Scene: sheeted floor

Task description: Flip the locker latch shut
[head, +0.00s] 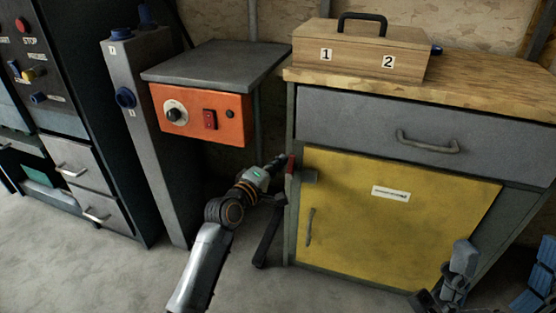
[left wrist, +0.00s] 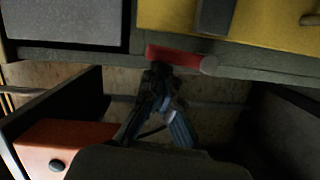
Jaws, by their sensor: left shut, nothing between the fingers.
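The locker has a yellow door (head: 400,210), which sits closed in its grey frame. A small red latch (head: 290,167) stands upright on the frame's left post, beside a grey tab (head: 308,176) on the door's edge. In the left wrist view, the red latch (left wrist: 175,56) runs along the frame with a grey round end at its right. My left gripper (head: 280,160) is shut and empty at the latch's left side; whether it touches is unclear. Its fingertips (left wrist: 160,72) show just below the latch. Grey and black parts at the lower right of the head view may be my right arm; its fingers are unclear.
A grey drawer (head: 420,133) sits above the door, and a wooden box (head: 360,55) stands on the worktop. Left of the latch hangs an orange control box (head: 205,112) under a grey top. Floor in front at left is clear.

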